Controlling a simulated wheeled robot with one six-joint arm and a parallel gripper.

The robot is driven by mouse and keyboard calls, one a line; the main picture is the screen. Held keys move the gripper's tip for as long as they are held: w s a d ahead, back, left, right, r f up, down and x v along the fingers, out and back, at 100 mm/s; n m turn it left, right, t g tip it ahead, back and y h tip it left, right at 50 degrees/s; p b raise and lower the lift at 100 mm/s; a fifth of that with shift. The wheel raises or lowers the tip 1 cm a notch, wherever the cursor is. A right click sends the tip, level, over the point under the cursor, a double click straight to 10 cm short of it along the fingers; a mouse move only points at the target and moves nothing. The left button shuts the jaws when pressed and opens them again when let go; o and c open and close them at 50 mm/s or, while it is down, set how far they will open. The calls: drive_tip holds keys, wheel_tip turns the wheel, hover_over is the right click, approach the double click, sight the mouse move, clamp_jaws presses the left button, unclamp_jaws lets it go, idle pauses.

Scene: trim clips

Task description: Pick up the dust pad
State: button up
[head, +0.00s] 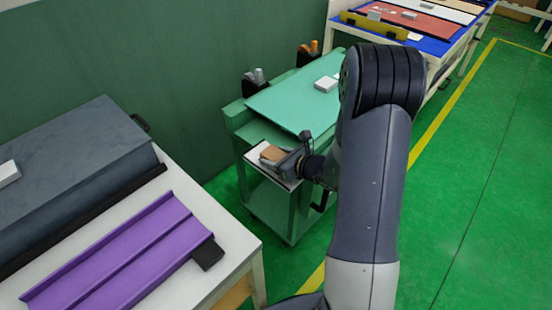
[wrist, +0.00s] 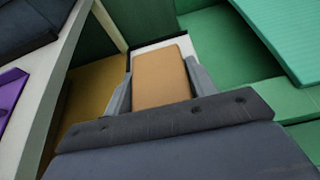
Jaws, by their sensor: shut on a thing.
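The dust pad, which I take to be the tan block (head: 272,153), is at the near end of the green cart, over a white surface (head: 254,158). In the wrist view the pad (wrist: 160,78) lies lengthwise between my two grey fingers. My gripper (head: 281,158) is shut on it, with a finger along each side; it also shows in the wrist view (wrist: 160,88). The pad's near end is hidden behind the gripper body. I cannot tell whether the pad is touching the white surface or lifted off it.
The green cart (head: 290,105) has a white block (head: 326,84) on top and holders at its back edge. At left, a white table (head: 215,240) bears a purple trim piece (head: 120,260) and a dark grey case (head: 75,165). Another table with coloured panels (head: 415,22) stands behind.

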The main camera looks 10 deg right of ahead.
sight(276, 155)
wheel_tip(276, 155, up, 10)
drive_tip(key=shift+r+p, duration=0.2)
drive_tip(key=shift+p, duration=1)
wheel_tip(276, 155, up, 8)
drive_tip(key=m+t+h+p, duration=0.1)
drive_tip(key=m+h+p, duration=0.2)
drive_tip(key=p, duration=0.6)
drive_tip(key=shift+d+r+t, duration=0.15)
drive_tip(key=shift+d+t, duration=0.15)
drive_tip(key=shift+d, duration=0.15)
drive_tip(key=shift+s, duration=0.1)
